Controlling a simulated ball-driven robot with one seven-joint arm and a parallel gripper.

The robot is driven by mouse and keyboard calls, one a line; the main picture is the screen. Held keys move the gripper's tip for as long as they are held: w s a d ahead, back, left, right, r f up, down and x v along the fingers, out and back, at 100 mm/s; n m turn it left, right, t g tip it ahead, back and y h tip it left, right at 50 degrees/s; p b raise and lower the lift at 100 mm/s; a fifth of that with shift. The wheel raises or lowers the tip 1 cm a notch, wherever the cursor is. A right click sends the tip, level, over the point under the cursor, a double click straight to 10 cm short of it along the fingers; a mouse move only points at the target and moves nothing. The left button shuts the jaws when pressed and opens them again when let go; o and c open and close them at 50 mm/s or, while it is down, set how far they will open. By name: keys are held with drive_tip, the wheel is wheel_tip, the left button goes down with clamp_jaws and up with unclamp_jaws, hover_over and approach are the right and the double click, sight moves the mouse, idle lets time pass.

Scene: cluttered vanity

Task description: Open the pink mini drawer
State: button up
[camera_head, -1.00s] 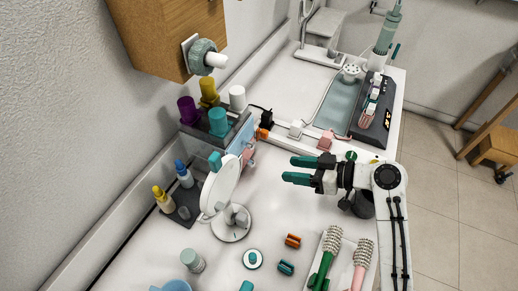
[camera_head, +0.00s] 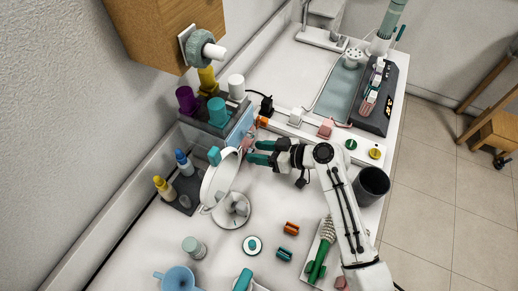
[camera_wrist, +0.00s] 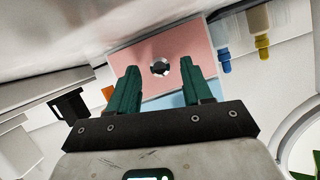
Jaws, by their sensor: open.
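The pink mini drawer (camera_wrist: 192,48) fills the upper middle of the wrist view, its flat front facing my gripper. A round metallic knob (camera_wrist: 160,68) sits on that front. My gripper (camera_head: 254,152) is open, and its two teal fingers show in the wrist view on either side of the knob. I cannot tell whether they touch it or the drawer front. In the head view the drawer is mostly hidden behind the round mirror and my fingers. A light blue drawer front (camera_wrist: 152,103) lies beside the pink one, partly behind my fingers.
The round mirror (camera_head: 219,180) stands close beside my gripper on its left. Purple, yellow and teal containers stand on top of the drawer unit. A dark cup (camera_head: 371,186) is at the right table edge. A power strip (camera_head: 300,128) runs behind my gripper.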

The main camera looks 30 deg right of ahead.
drive_tip(key=shift+w+a+f, duration=0.1)
drive_tip(key=shift+w+a, duration=0.05)
clamp_jaws()
idle(0.4)
